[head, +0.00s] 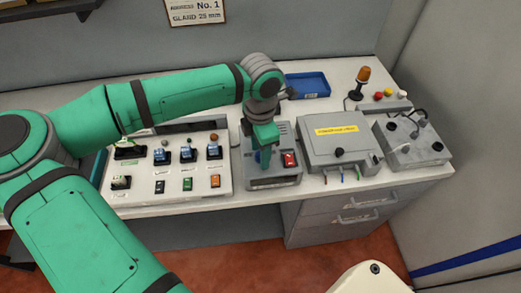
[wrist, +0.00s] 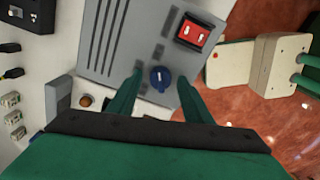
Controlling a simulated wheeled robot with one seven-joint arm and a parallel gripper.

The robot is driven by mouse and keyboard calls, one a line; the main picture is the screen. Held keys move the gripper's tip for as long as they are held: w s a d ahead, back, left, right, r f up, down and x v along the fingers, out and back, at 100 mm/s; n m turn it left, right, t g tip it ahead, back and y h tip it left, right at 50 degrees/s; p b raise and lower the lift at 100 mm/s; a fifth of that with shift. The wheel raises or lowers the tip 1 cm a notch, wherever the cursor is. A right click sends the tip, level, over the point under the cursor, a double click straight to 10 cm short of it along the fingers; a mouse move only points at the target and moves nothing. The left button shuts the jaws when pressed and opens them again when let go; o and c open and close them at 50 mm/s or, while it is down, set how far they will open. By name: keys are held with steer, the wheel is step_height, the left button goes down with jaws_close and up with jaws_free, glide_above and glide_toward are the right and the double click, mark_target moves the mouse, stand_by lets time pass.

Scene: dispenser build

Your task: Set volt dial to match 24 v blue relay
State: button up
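The volt dial (wrist: 160,77) is a round blue knob with a white mark on the grey supply unit (wrist: 125,38). The unit stands on the bench beside a relay board (head: 125,195). My gripper (head: 262,158) points down over the unit, and its fingers and wrist hide the dial in the head view. In the wrist view its two green fingers are apart, one on each side of the dial, with gaps visible. Blue-topped relays sit in the board, one left (head: 161,155) and one in the middle (head: 187,154); their voltage labels are too small to read.
A red rocker switch (wrist: 194,32) is close to the dial; it also shows in the head view (head: 289,160). A grey box with a yellow label (head: 337,130) stands right of the unit. A blue tray (head: 308,84) and a beacon lamp (head: 361,82) are behind.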

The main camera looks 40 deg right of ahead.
steer(key=shift+r, duration=0.15)
step_height(320, 180, up, 10)
steer(key=shift+r, duration=0.25)
stand_by(0.3)
steer(key=shift+s+d, duration=0.1)
stand_by(0.4)
